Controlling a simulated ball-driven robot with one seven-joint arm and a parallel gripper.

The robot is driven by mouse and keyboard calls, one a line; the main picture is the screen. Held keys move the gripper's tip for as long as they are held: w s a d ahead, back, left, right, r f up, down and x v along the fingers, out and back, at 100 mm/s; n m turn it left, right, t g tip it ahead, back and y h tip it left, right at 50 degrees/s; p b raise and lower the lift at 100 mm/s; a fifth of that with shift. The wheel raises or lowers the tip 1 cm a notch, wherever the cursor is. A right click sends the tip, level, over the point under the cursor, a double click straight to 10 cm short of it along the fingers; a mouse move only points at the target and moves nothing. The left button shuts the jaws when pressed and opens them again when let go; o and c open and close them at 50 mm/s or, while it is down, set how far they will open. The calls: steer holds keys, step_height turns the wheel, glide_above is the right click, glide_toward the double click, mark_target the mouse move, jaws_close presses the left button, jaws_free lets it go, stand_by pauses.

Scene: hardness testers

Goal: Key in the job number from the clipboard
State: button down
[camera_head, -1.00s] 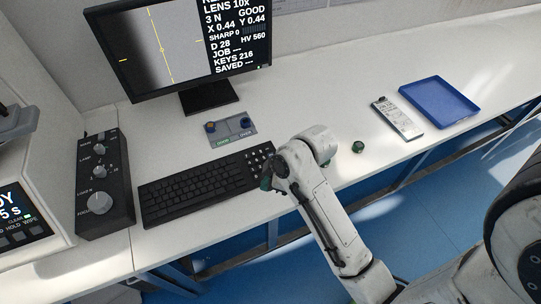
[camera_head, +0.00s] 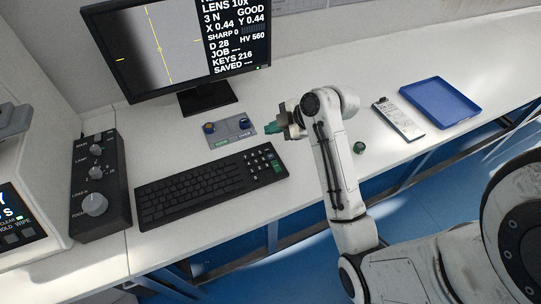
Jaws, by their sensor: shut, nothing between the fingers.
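The black keyboard (camera_head: 195,191) lies on the white bench, its number pad (camera_head: 266,163) at the right end with a green key low on it. The monitor (camera_head: 180,45) behind it reads "JOB ---" and "KEYS 216". The clipboard (camera_head: 398,118), a small pale board with print too small to read, lies to the right of my arm. My wrist hides part of the gripper.
A black knob box (camera_head: 98,188) stands at left.

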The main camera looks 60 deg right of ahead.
mark_target(273, 158)
steer(key=shift+f+b, duration=3.6)
steer(key=shift+f, duration=0.8)
steer(key=shift+f, duration=0.15)
steer(key=shift+f, duration=0.25)
steer(key=shift+f+b, duration=0.35)
steer(key=shift+b, duration=0.05)
steer(key=shift+r, duration=0.1)
steer(key=shift+r+p, duration=0.7)
steer(key=shift+p, duration=0.05)
step_height(273, 158, up, 5)
steer(key=p, duration=0.4)
